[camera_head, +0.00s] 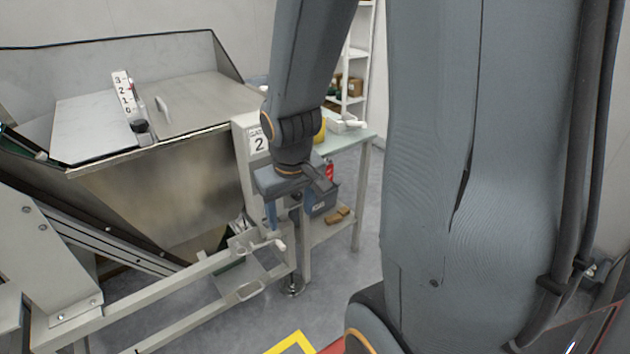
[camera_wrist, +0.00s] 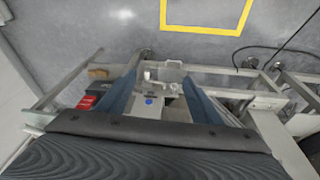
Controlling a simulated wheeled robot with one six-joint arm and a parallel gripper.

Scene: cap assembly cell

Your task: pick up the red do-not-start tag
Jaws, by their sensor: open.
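A small red piece (camera_head: 329,169) with pale marks shows just right of my gripper in the head view, by a dark box on the bench's lower level. In the wrist view a red piece with pale marks (camera_wrist: 87,102) lies left of my left finger, by the dark box. It looks like the do-not-start tag, but the lettering is too small to read. My gripper (camera_head: 289,212) points down with its two blue fingers apart and nothing between them. The wrist view also shows the open fingers (camera_wrist: 160,79), apart from the red piece.
A steel hopper (camera_head: 165,190) with a pale frame stands at left. A small bracket with a white handle (camera_head: 265,246) lies near my fingers. The dark box (camera_head: 322,203) and brown blocks (camera_head: 338,216) sit on the bench's lower shelf. Grey floor (camera_head: 345,275) is clear in front.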

